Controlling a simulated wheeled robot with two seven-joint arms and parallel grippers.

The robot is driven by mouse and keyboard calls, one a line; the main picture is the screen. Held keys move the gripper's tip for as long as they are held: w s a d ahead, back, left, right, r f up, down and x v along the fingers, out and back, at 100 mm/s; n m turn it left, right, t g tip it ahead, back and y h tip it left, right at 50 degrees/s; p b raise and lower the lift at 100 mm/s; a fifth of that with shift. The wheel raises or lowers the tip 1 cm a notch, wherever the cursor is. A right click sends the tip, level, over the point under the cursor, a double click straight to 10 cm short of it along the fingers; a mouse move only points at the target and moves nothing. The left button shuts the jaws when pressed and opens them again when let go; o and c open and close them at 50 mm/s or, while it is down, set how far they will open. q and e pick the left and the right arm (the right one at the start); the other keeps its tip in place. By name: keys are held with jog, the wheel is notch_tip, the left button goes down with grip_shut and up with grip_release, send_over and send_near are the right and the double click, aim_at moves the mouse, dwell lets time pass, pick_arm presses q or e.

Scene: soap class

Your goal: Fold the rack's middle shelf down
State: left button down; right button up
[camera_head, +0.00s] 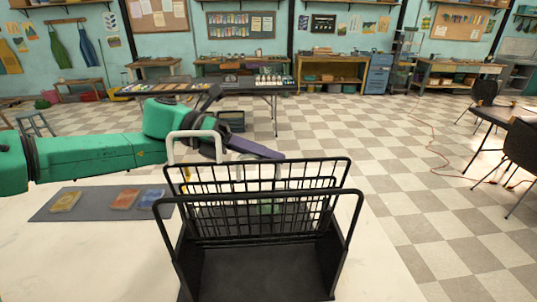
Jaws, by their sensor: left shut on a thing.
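The black wire rack (347,243) stands on the white table, with a solid dark bottom and tall looped end frames. Its middle shelf, a wire-grid panel (290,187), appears steeply raised in the upper part of the rack. My left gripper (268,153) reaches in from the left over the back of the rack. Its purple finger part lies at the panel's top edge, and it is shut there; the exact contact is hidden. A pale tubular loop (193,133) stands beside the gripper, behind the rack's left side. My right gripper is out of view.
A dark mat (95,205) on the table's left holds a yellowish bar (66,201), an orange bar (125,199) and a blue bar (151,197). Something green (268,207) shows through the grid. The tabletop in front of the mat is clear.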

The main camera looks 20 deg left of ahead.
pick_arm(q)
jog(key=shift+r, duration=0.2)
jog(key=w+a+f+n+b, duration=0.1)
jog(key=w+a, duration=0.3)
jog(key=w, duration=0.7)
jog(key=shift+w+a+f+g+h, duration=0.3)
jog(key=shift+w+a+f, duration=0.1)
jog(key=shift+f, duration=0.25)
jog(key=c, duration=0.9)
grip_release()
jog(key=shift+c, duration=0.2)
jog(key=shift+s, duration=0.1)
